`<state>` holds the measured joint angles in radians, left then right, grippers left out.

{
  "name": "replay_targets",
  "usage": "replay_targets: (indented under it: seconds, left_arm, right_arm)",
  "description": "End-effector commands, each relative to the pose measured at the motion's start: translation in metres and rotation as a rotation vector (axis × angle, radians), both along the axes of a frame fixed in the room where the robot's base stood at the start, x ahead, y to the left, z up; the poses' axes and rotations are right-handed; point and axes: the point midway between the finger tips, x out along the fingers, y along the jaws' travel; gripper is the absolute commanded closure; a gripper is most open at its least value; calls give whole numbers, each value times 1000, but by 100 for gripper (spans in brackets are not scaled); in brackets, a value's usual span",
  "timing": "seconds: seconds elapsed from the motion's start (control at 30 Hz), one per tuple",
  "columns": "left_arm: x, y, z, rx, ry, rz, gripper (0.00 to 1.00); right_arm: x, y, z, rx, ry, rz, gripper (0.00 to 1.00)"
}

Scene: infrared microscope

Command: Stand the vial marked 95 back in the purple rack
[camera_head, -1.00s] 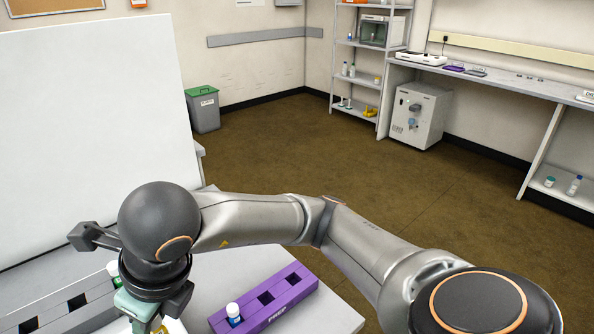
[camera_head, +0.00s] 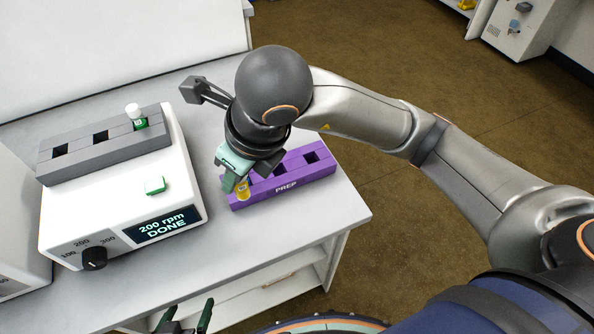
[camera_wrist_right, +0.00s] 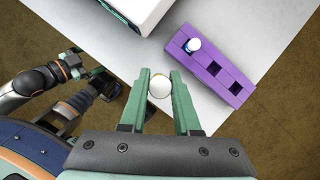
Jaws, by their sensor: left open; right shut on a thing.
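My right gripper (camera_head: 238,183) is shut on a vial with a yellow label (camera_head: 243,190); its white cap (camera_wrist_right: 158,87) shows between the fingers in the right wrist view. Its number is not readable. The vial is upright and apart from the purple rack (camera_head: 300,182), marked PREP, in the wrist view. That rack (camera_wrist_right: 220,57) holds a white-capped vial (camera_wrist_right: 194,44) in one end slot; its two other slots are empty. The gripper hides this vial in the head view. My left gripper (camera_head: 188,318) is open and empty at the bottom edge of the head view.
A white shaker (camera_head: 110,215), reading 200 rpm DONE, stands left of the purple rack. Its grey rack (camera_head: 80,160) holds a white-capped green vial (camera_head: 135,116) and has two empty slots. The white table (camera_head: 260,240) is clear in front of the purple rack.

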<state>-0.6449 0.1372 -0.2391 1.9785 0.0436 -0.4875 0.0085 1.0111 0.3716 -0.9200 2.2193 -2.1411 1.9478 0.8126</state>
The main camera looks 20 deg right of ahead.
Motion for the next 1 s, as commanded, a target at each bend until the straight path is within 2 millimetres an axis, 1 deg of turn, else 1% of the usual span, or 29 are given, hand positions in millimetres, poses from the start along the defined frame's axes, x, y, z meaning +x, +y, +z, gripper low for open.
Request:
replay_targets:
  seconds: [0.07, 0.17, 0.47, 0.5, 0.6, 0.7, 0.93, 1.0]
  left_arm:
    - [0, 0, 0, 1, 0, 0, 10]
    - [1, 1, 0, 3, -1, 0, 10]
    - [2, 4, 1, 7, -3, 4, 10]
    - [2, 5, 0, 8, -3, 5, 10]
    - [2, 5, -1, 8, -3, 5, 10]
    - [2, 5, -2, 8, -2, 5, 10]
    - [1, 3, -3, 7, 2, 2, 10]
    - [1, 2, -3, 6, 2, 1, 10]
  right_arm:
    - [3, -2, -3, 0, 2, 0, 100]
    - [14, -13, -11, -2, 6, -4, 100]
    - [69, -63, -43, -3, 4, -5, 100]
    - [73, -67, -54, -3, 8, -3, 100]
    - [84, -76, -71, -1, 6, -1, 100]
    - [92, -83, -84, -1, 4, -1, 100]
    - [100, -89, -95, -1, 2, 1, 100]
    - [104, -93, -102, -1, 3, -1, 100]
